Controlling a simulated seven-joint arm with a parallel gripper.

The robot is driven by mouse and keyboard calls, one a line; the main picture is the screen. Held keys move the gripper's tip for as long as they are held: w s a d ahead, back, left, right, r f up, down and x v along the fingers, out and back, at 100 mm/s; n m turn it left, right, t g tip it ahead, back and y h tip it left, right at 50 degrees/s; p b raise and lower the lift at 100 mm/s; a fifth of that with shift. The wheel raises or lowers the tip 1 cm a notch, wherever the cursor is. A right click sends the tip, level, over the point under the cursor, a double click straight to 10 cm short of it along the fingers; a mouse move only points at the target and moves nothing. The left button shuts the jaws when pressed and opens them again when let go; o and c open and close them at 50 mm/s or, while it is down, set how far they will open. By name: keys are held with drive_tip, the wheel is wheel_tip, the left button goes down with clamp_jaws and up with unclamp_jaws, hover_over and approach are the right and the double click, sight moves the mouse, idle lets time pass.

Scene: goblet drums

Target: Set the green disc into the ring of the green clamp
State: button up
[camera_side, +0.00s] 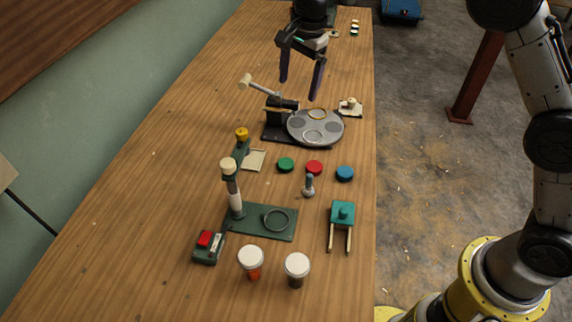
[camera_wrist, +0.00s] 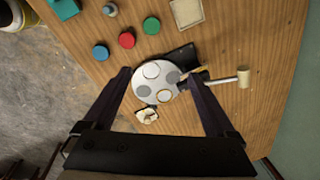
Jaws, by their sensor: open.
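The green disc (camera_side: 285,164) lies flat on the table at the left end of a row with a red and a blue disc. It also shows in the wrist view (camera_wrist: 151,25), near the top. The green clamp (camera_side: 256,229) stands nearer the side camera, with an upright post at its left and an empty-looking ring (camera_side: 277,220) on its flat base. The clamp's ring is not in the wrist view. My gripper (camera_side: 300,89) is open and empty, above the table beyond the grey round plate and well away from the green disc. Its fingers frame the plate in the wrist view (camera_wrist: 159,75).
The grey round plate (camera_side: 316,127) on a black base, with a mallet (camera_side: 262,86), stands between my gripper and the discs. The red disc (camera_side: 314,167), blue disc (camera_side: 345,173) and a small grey peg (camera_side: 308,186) are close by. Two white-topped drums (camera_side: 251,259) stand in front.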

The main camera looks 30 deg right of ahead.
wheel_tip(320, 180, down, 7)
drive_tip(key=w+a+g, duration=0.1)
drive_tip(key=a, duration=0.1)
hover_over(286, 162)
drive_tip(key=shift+n+g, duration=0.3)
wheel_tip(286, 162, down, 10)
drive_tip(key=shift+d+r, duration=0.1)
drive_tip(key=shift+r, duration=0.1)
drive_tip(key=shift+s+f, duration=0.1)
drive_tip(key=shift+f, duration=3.2)
clamp_jaws()
